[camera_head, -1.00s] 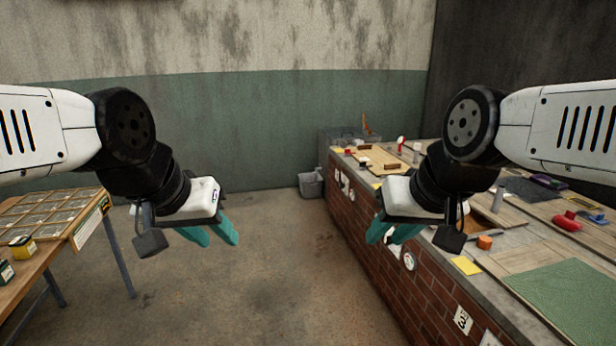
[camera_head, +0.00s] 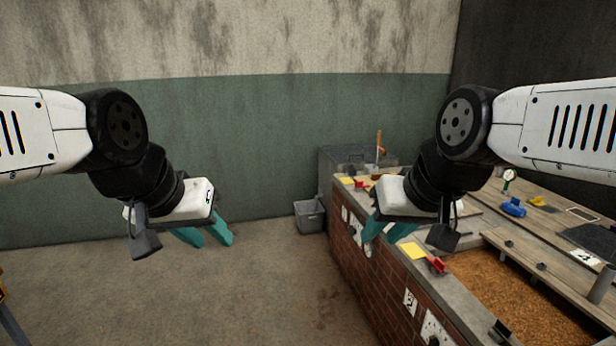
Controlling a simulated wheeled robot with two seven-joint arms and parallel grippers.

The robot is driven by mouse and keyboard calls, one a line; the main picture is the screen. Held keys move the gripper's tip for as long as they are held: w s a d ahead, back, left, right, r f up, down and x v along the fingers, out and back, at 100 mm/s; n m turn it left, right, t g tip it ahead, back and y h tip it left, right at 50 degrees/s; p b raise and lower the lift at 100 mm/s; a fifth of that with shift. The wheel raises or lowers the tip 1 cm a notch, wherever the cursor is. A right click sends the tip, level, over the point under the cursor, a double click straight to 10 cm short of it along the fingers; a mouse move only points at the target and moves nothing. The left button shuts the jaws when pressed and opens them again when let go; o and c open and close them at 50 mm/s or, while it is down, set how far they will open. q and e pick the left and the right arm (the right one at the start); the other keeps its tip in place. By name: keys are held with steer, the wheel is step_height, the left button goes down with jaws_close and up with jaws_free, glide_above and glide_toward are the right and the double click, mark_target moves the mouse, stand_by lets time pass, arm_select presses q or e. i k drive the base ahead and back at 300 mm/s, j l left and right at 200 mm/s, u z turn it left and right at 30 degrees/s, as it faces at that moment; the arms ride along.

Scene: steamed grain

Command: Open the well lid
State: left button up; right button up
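The brick counter (camera_head: 365,285) on the right has wooden boards (camera_head: 535,222) over its top and an open well full of brown grain (camera_head: 520,295). A plank with small dark knobs (camera_head: 532,266) lies along the well's far side. I cannot tell which board is the well lid; my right arm hides part of the counter. My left gripper (camera_head: 205,239) is open and empty over the floor, left of the counter. My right gripper (camera_head: 386,235) is open and empty by the counter's near left edge, apparently touching nothing.
Yellow cards (camera_head: 413,251), a red item (camera_head: 435,264), a blue item (camera_head: 512,207) and a dial (camera_head: 509,178) sit on the counter. A grey bin (camera_head: 309,215) stands by the back wall. The floor (camera_head: 220,290) between is clear.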

mark_target(350, 153)
steer(key=i, duration=2.15)
steer(key=i+z, duration=0.1)
steer(key=i, duration=0.5)
steer(key=i+j+z, duration=0.15)
steer(key=i, duration=0.4)
steer(key=i+j+z, duration=0.1)
steer(key=i, duration=0.5)
steer(key=i+j+z, duration=0.2)
steer(key=i+z, duration=0.15)
steer(key=i+j+z, duration=0.35)
steer(key=i+j, duration=0.05)
steer(key=i, duration=0.1)
